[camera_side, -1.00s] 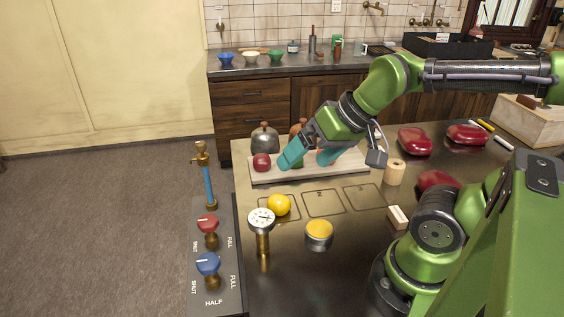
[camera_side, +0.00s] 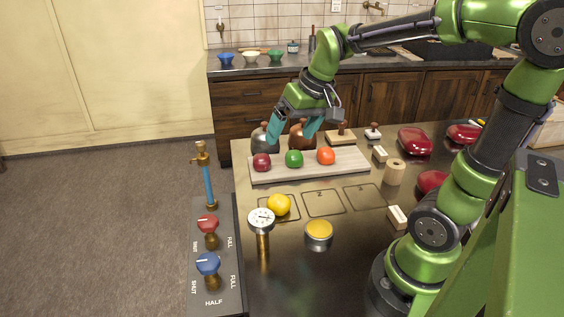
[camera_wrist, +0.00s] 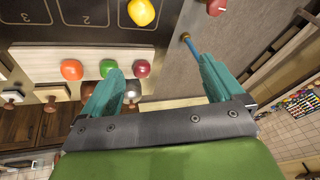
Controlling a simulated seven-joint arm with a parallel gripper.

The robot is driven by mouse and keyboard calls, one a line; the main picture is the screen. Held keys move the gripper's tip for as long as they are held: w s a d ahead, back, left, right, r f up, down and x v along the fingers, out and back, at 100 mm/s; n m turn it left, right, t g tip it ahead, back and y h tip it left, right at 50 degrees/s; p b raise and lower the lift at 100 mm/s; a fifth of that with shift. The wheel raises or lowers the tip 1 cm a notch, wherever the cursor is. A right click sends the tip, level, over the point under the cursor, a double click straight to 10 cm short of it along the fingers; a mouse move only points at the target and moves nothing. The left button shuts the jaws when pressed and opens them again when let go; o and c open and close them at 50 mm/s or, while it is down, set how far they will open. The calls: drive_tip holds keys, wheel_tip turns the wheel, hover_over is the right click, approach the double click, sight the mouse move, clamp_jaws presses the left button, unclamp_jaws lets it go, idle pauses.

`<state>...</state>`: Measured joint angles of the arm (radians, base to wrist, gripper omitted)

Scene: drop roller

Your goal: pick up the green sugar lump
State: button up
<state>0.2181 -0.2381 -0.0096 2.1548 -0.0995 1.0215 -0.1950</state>
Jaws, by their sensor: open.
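The green sugar lump (camera_side: 294,158) sits in the middle of a pale board, between a dark red lump (camera_side: 262,162) and an orange-red lump (camera_side: 326,156). My gripper (camera_side: 294,132) is open and empty, raised above the back of the board near the domed lids. In the wrist view the green lump (camera_wrist: 107,68) shows beside the left finger, partly behind its tip. The dark red lump (camera_wrist: 141,68) shows between the fingers (camera_wrist: 160,75) in that view. Nothing is held.
The pale board (camera_side: 347,168) lies along the table. A grey dome (camera_side: 259,141) and a brown dome (camera_side: 301,143) stand behind it. In front are a yellow lump (camera_side: 279,205), a dial gauge (camera_side: 261,220), a tin (camera_side: 319,236) and marked squares. A wooden cylinder (camera_side: 394,173) stands right.

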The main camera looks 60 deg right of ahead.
drive_tip(key=w+d+f+n+g, duration=0.2)
drive_tip(key=w+d, duration=0.3)
drive_tip(key=d, duration=0.2)
drive_tip(key=n+g, duration=0.2)
drive_tip(key=n, duration=0.4)
hover_over(294, 152)
wheel_tip(294, 152, down, 4)
drive_tip(key=r+n, duration=0.2)
drive_tip(key=n, duration=0.2)
drive_tip(key=shift+g, duration=0.3)
wheel_tip(294, 152, down, 17)
drive_tip(key=shift+r, duration=0.1)
drive_tip(key=c, duration=1.2)
drive_tip(key=shift+r, duration=0.1)
